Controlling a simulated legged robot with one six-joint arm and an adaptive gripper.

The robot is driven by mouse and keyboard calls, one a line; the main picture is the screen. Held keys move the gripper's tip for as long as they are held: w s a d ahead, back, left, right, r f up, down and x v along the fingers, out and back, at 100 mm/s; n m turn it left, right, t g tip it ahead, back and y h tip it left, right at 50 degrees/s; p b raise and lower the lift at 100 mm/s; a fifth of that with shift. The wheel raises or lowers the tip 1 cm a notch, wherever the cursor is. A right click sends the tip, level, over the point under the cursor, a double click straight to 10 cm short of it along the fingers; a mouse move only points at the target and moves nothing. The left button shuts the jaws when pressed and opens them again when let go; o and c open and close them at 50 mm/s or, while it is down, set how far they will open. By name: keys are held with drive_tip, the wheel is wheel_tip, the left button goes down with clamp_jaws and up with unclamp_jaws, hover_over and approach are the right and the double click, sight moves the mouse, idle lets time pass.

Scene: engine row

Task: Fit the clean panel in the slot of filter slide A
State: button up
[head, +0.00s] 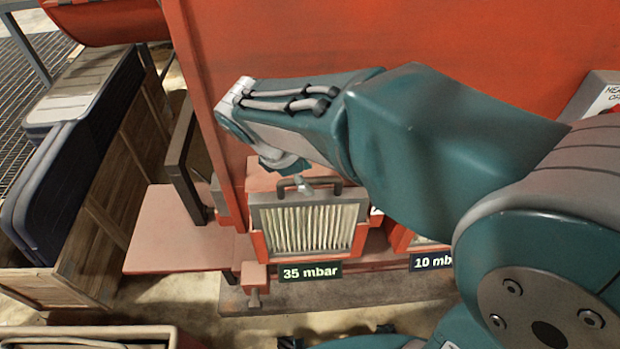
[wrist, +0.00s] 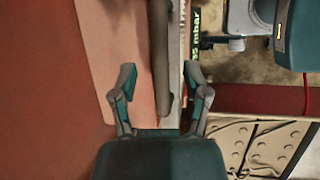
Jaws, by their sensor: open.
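A panel with pale cream pleats (head: 312,228) in a grey frame sits upright in a red-orange holder above the "35 mbar" label (head: 309,272). A dark handle is on its top edge. My gripper (head: 303,184) is just above that top edge, by the handle, partly hidden by my arm. In the wrist view my gripper (wrist: 160,88) is open, its fingers on either side of a long dark bar (wrist: 160,50); I cannot tell whether they touch it. No marking for slide A is readable, and I cannot tell whether the panel is fully seated.
A second holder with the "10 mbar" label (head: 431,262) is right of it, mostly hidden by my arm. A dark frame (head: 183,165) stands at the pink shelf (head: 165,238) on the left. A wooden crate (head: 92,205) with dark folded items is farther left. A red wall rises behind.

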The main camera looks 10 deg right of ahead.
drive_tip(key=v, duration=0.9)
drive_tip(key=shift+a+r, duration=0.2)
